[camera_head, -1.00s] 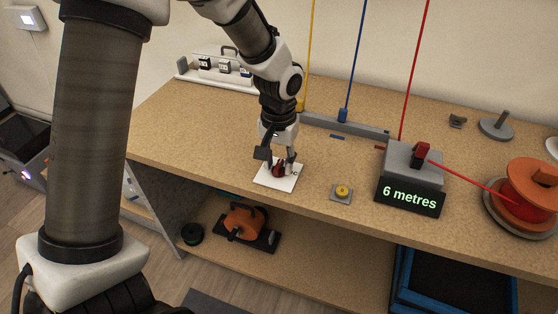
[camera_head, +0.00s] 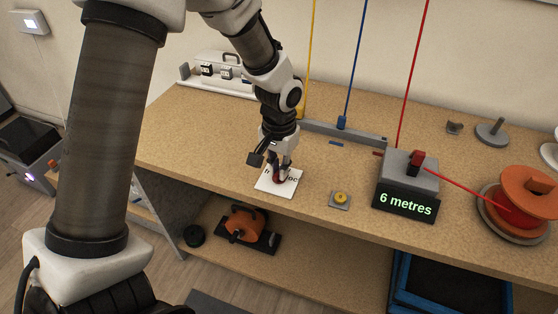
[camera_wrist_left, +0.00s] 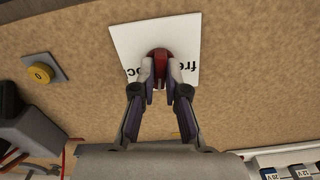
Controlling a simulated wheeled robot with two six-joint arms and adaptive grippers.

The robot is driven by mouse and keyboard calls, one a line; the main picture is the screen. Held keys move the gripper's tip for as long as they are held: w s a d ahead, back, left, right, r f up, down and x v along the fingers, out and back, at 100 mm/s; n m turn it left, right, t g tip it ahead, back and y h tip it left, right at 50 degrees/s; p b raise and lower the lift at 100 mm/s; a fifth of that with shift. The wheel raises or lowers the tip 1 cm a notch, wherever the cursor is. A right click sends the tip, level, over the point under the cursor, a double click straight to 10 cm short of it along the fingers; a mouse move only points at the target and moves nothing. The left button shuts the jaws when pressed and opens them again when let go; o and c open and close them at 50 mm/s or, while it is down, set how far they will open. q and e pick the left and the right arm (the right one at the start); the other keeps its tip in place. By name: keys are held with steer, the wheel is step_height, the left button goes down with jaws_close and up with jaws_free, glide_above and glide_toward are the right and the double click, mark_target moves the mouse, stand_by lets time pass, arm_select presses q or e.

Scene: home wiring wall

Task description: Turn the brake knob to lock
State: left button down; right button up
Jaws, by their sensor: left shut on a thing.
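The brake knob (camera_wrist_left: 158,55) is dark red and sits on a white square plate (camera_head: 266,186) on the workbench. The plate carries black lettering, partly hidden by the gripper; "fre" and "oc" can be read in the left wrist view. My left gripper (camera_head: 280,176) reaches down from above onto the knob. In the left wrist view its two fingers (camera_wrist_left: 159,85) are closed on either side of the red knob. The knob's pointing direction is mostly hidden by the fingers. My right gripper is in neither view.
A yellow button (camera_head: 340,197) on a grey base lies right of the plate. Beyond it stand the "6 metres" display box (camera_head: 406,203) with a red wire and an orange spool (camera_head: 527,194). A white rack (camera_head: 215,82) stands at the back.

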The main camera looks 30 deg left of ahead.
arm_select(q)
steer(key=m+p, duration=0.2)
steer(key=p, duration=0.1)
steer(key=m+p, duration=0.6)
steer(key=shift+r+p, duration=0.3)
steer(key=m+p, duration=0.2)
steer(key=shift+f+m+p, duration=0.15)
steer(key=shift+m+p, duration=0.15)
steer(key=shift+m, duration=0.1)
steer(key=shift+f+m+p, duration=0.1)
steer(key=shift+m+p, duration=0.35)
steer(key=shift+m, duration=0.05)
steer(key=c, duration=1.2)
jaws_free()
step_height(320, 180, up, 12)
